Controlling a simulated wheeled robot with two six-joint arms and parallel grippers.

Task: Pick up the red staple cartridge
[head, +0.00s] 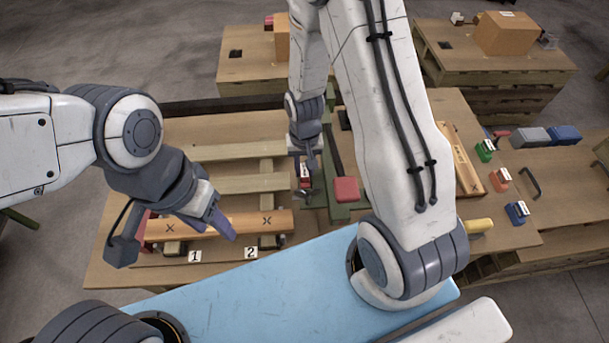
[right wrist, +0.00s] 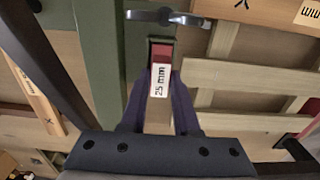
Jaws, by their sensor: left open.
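The red staple cartridge (right wrist: 162,52) carries a white "25 mm" label and sits beside a green beam in the right wrist view. It also shows small in the head view (head: 305,184), partly hidden by my right gripper (head: 304,166). In the right wrist view the two purple fingers of my right gripper (right wrist: 159,88) stand on either side of the labelled end. I cannot tell whether they press on it. My left gripper (head: 214,218) is open above the wooden bar with X marks (head: 190,226), away from the cartridge.
A red block (head: 346,189) sits right of the cartridge.

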